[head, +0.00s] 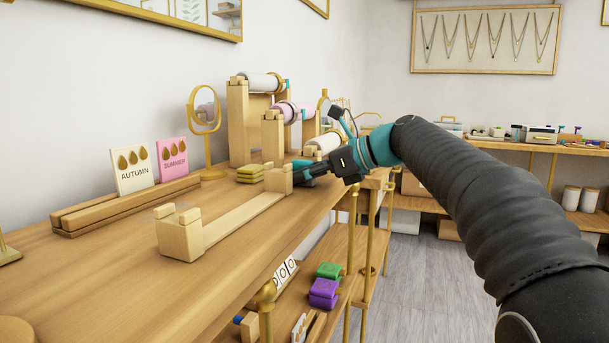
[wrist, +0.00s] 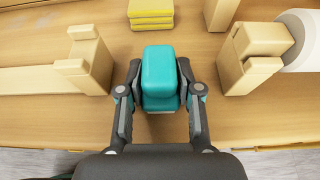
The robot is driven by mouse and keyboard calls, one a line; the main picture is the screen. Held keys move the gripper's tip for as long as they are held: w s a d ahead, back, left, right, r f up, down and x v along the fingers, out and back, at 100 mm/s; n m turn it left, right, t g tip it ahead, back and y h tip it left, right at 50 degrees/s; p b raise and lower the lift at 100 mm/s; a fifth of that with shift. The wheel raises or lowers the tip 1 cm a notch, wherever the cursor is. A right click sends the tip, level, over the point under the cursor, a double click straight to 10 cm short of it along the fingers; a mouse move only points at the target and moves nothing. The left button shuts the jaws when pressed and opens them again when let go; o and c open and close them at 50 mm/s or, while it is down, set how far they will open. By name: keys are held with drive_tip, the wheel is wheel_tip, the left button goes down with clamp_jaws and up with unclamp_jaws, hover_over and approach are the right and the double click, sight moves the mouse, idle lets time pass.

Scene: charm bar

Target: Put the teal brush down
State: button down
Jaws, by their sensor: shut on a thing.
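The teal brush (wrist: 160,77) is a rounded teal block between the fingers of my gripper (wrist: 160,100) in the wrist view. My gripper is shut on it, with a finger on each side. The brush is over the wooden counter near its front edge, between two wooden stands. I cannot tell whether its underside touches the counter. In the head view my gripper (head: 305,171) is at the counter's right edge, beside the end of the low wooden stand, and the brush is mostly hidden there.
The low wooden stand (head: 245,219) lies along the counter (head: 110,285). Yellow cloths (wrist: 151,14) are stacked behind the brush. A wooden stand with a white roll (wrist: 256,58) is close on the right. A round mirror (head: 205,115) and two signs stand farther back. Bare counter shows around the brush.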

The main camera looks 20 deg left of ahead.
drive_tip(key=c, duration=0.8)
unclamp_jaws()
drive_tip(key=shift+o, duration=0.2)
drive_tip(key=shift+r, duration=0.15)
drive_tip(key=w+p+v, duration=0.1)
drive_tip(key=v, duration=1)
drive_tip(key=shift+s+d+r, duration=0.2)
drive_tip(key=shift+s+d, duration=0.2)
drive_tip(key=shift+s, duration=0.1)
drive_tip(key=s+d+f+n+t+h, duration=0.2)
drive_tip(key=s+d+f+n+h, duration=0.4)
drive_tip(key=s+d+f+n, duration=0.3)
drive_tip(key=s+d+f+n+t+h, duration=0.2)
drive_tip(key=s+d+f+n+h, duration=0.5)
drive_tip(key=s+d+f, duration=0.9)
drive_tip(key=s+f+n, duration=0.3)
drive_tip(key=s+f, duration=0.1)
drive_tip(key=f, duration=0.2)
drive_tip(key=shift+s+d+f+h, duration=0.15)
drive_tip(key=shift+d+f+h, duration=0.15)
drive_tip(key=shift+d+f, duration=0.1)
drive_tip(key=shift+r, duration=0.1)
